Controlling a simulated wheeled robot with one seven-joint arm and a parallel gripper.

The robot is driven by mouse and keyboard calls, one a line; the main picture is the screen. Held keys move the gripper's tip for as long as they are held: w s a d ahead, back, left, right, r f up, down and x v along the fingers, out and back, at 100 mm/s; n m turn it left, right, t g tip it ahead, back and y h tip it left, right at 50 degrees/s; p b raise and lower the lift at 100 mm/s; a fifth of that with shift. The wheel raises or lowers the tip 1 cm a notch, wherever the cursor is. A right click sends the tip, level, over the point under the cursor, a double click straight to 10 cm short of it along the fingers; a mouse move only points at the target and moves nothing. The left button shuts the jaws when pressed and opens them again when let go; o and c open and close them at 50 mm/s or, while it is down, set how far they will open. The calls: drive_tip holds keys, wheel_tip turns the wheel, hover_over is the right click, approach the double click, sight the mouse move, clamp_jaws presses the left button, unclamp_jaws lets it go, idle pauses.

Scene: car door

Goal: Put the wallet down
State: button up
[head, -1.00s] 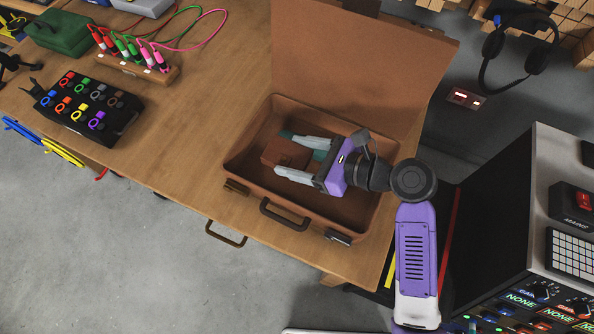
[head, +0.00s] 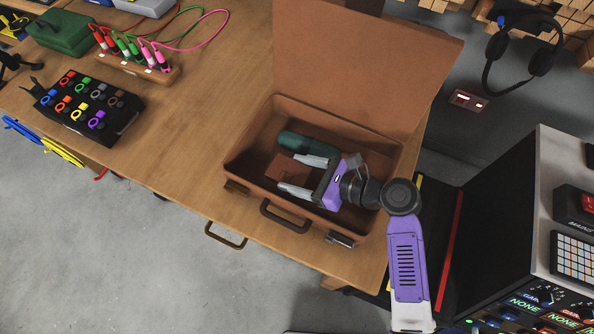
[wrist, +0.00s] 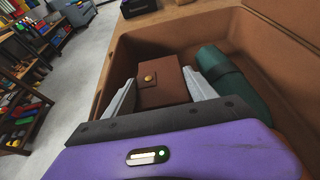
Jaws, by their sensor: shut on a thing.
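The brown wallet (head: 287,167) is inside the open brown briefcase (head: 253,145) on the wooden table. My gripper (head: 291,173) reaches into the briefcase from the right, with its pale fingers on either side of the wallet. In the wrist view the wallet (wrist: 162,92) shows a round brass snap and sits between both fingertips. My gripper is shut on it. The wallet is low in the briefcase; I cannot tell if its underside touches the floor.
A dark green cylinder (head: 310,146) lies in the briefcase beside the far finger. The raised lid (head: 360,60) stands behind. The briefcase's front wall and handle (head: 284,217) are near the table edge. Headphones (head: 518,50) hang at the upper right.

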drive_tip(key=shift+f, duration=0.55)
drive_tip(key=o, duration=1.5)
drive_tip(key=shift+c, duration=0.2)
drive_tip(key=shift+r, duration=0.25)
drive_tip(key=v, duration=1.2)
drive_tip(key=shift+r, duration=0.35)
drive_tip(key=shift+s, duration=0.1)
